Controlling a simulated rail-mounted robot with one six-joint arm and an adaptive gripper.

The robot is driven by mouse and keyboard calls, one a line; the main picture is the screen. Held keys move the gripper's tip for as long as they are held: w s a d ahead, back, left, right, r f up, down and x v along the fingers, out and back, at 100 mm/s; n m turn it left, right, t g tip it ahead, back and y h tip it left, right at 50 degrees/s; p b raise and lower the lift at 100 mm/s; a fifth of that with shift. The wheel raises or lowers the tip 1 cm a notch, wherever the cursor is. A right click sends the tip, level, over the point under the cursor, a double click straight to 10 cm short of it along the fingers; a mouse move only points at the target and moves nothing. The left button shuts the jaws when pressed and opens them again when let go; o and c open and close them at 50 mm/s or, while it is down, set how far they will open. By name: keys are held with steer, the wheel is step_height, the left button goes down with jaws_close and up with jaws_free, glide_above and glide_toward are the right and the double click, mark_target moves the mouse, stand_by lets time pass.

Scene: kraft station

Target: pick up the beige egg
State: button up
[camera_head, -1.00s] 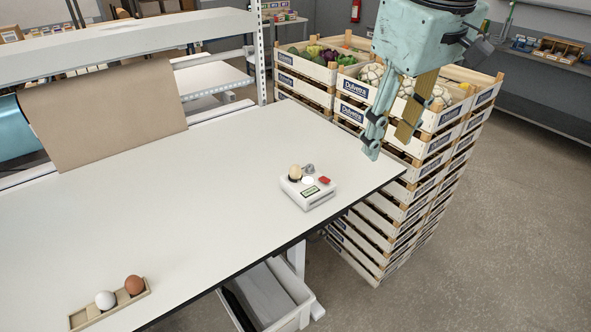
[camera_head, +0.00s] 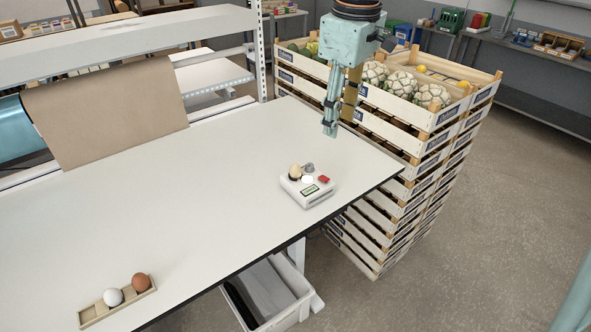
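The beige egg (camera_head: 295,170) sits on top of a small white device (camera_head: 317,195) with a green display and a red button, near the right end of the white table. My gripper (camera_head: 332,130) points down, above and behind the device and to the right of the egg, clear of it. I see the fingers nearly edge-on, one partly behind the other, so their opening is unclear. No object shows between them.
A wooden tray (camera_head: 93,313) at the front left holds a white egg (camera_head: 113,297) and a brown egg (camera_head: 141,282). Stacked crates (camera_head: 425,145) of vegetables stand beyond the table's right edge. The middle of the table (camera_head: 190,200) is clear. A roll of brown paper (camera_head: 105,110) is at the back.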

steer(key=w+a+f+n+p, duration=0.25)
steer(key=w+a+f, duration=0.35)
steer(key=w, duration=0.3)
steer(key=n+g+p, duration=0.1)
steer(key=n+p, duration=0.1)
steer(key=n, duration=0.1)
glide_above(295, 166)
step_height(295, 166, down, 7)
steer(key=shift+w+d, duration=0.15)
steer(key=shift+w, duration=0.25)
steer(key=shift+f, duration=0.1)
steer(key=shift+f, duration=4.2)
steer(key=shift+s+f+p, duration=0.1)
steer(key=shift+f+p, duration=0.25)
steer(key=shift+f, duration=2.25)
steer(key=c, duration=0.8)
